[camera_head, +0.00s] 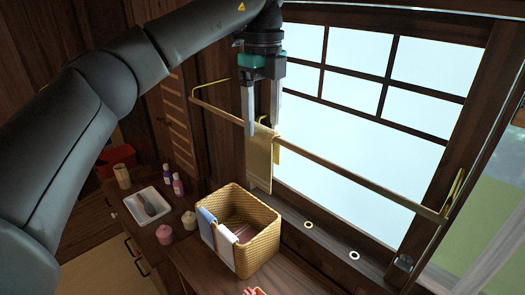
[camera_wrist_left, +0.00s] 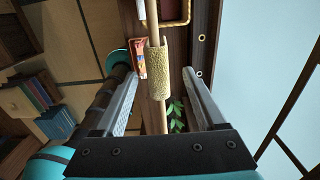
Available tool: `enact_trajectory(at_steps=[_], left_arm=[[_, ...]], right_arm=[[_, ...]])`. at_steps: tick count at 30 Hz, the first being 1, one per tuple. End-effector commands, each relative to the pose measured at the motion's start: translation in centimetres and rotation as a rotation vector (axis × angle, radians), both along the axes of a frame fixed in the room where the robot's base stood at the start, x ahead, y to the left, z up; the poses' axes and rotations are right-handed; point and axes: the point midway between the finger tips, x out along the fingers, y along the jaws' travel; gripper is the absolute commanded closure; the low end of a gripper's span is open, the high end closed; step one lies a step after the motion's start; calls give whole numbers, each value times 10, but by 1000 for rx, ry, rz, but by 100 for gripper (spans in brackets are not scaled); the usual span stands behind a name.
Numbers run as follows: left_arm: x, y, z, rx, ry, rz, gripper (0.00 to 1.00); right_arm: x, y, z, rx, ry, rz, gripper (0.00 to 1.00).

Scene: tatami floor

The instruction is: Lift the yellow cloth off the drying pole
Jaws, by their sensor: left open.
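The yellow cloth (camera_head: 259,160) hangs folded over the wooden drying pole (camera_head: 345,180) in front of the window. It also shows in the left wrist view (camera_wrist_left: 158,72), draped around the pole and lying ahead, between the lines of the two fingers. My left gripper (camera_head: 262,122) points down at the pole, its fingers apart and empty, close above the cloth in the head view. In the left wrist view the fingers (camera_wrist_left: 160,112) stand on either side of the pole, with the cloth beyond their tips. My right gripper is not in view.
A wicker basket (camera_head: 262,250) with cloths over its rim stands below the pole. A white tray (camera_head: 148,206), small bottles (camera_head: 177,184) and pink jars stand on the counter at left. The window glass (camera_head: 345,95) is close behind the pole.

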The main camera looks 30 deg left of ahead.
Motion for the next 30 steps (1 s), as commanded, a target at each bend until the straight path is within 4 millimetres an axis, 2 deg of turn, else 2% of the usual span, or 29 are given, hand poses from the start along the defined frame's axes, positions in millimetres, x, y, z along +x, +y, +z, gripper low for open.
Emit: enact_trajectory(at_steps=[6, 16, 20, 26, 30], left_arm=[[0, 0, -17, 0, -1, -1, 28], [-4, 1, -61, 0, 1, 0, 28], [-4, 0, -68, -1, -2, -1, 28], [-4, 0, -68, -1, -2, -1, 28], [-4, 0, -68, -1, -2, -1, 43]], right_arm=[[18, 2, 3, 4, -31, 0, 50], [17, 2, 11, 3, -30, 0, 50], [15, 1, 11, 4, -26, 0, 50], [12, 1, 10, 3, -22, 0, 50], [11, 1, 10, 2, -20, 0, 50]])
